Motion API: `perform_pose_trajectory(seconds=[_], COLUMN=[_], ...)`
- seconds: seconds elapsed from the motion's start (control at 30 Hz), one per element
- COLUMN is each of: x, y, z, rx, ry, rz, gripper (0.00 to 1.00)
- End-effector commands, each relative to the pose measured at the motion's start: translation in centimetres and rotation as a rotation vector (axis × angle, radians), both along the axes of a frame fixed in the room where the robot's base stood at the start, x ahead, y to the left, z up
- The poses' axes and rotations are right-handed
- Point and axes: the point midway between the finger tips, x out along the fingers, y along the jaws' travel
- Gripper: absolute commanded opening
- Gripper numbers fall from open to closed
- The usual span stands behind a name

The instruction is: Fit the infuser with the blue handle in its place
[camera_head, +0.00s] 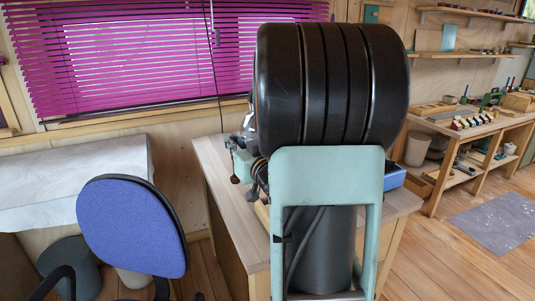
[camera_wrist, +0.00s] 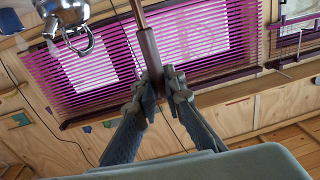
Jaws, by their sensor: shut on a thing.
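In the wrist view my gripper (camera_wrist: 166,88) is shut on a slim brown-mauve rod (camera_wrist: 149,52), which runs up between the fingertips and out of the top of the picture. Its far end is out of view. I see no blue handle that I can make out as an infuser's. A shiny metal vessel with a curved handle (camera_wrist: 70,16) shows at the top left of the wrist view, apart from my fingers. In the head view my own arm hides the gripper and most of the table's middle. The infuser's place cannot be made out.
The wooden table (camera_head: 213,160) bears a pale green object (camera_head: 243,164) and a blue object (camera_head: 393,178), both partly hidden. A blue chair (camera_head: 132,228) stands at left by a cloth-covered surface (camera_head: 75,178). A workbench (camera_head: 452,128) stands at right. Open floor lies between.

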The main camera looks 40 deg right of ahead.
Motion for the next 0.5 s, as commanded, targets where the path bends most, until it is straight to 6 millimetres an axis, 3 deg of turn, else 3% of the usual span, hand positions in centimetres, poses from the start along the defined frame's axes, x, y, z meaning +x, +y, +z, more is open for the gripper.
perform_pose_trajectory(seconds=[0.03, 0.2, 0.33, 0.5], x=[-1.2, -3.8, -4.8, -5.0], y=[-2.3, -6.6, -7.9, -8.1], z=[-0.5, -0.1, 0.0, -0.2], rx=[-0.003, -0.001, 0.000, 0.001], ry=[-0.002, -0.001, 0.001, 0.001], rz=[-0.027, -0.075, -0.093, -0.096], gripper=[0.00, 0.00, 0.00, 0.00])
